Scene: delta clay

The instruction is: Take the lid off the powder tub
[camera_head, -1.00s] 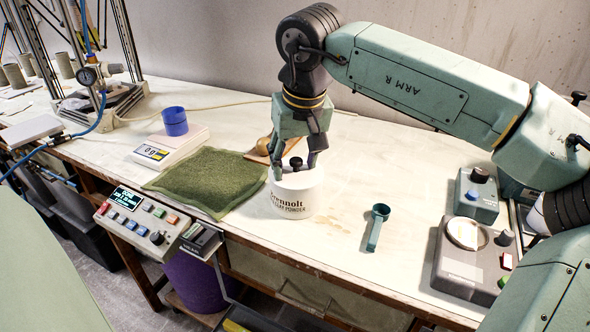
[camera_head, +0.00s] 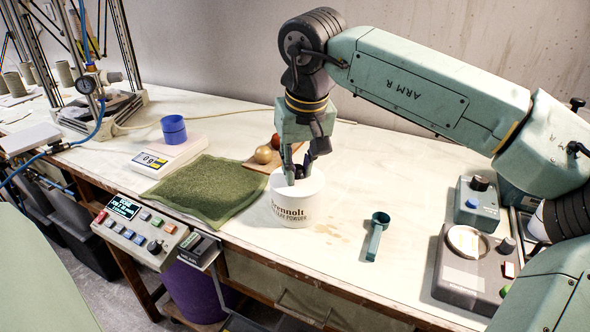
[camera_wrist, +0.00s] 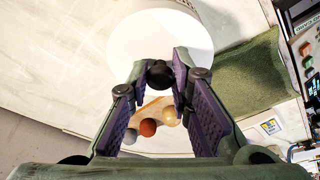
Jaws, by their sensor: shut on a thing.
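The powder tub (camera_head: 293,210) is a white cylinder with dark lettering, upright near the front edge of the bench. Its round white lid (camera_wrist: 160,35) fills the top of the wrist view and appears seated on the tub. A dark knob (camera_wrist: 160,74) stands on the lid. My gripper (camera_head: 301,174) is directly above the tub, pointing down, with its fingers shut on the knob. In the wrist view my gripper (camera_wrist: 166,78) has the knob between its fingertips. The fingers partly hide the lid in the head view.
A green mat (camera_head: 193,187) lies left of the tub. Behind it are a wooden board (camera_head: 262,163) with balls and a scale (camera_head: 172,155) bearing a blue cup (camera_head: 173,129). A teal scoop (camera_head: 377,236) lies to the right, before grey devices (camera_head: 468,268). Bench between tub and scoop is clear.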

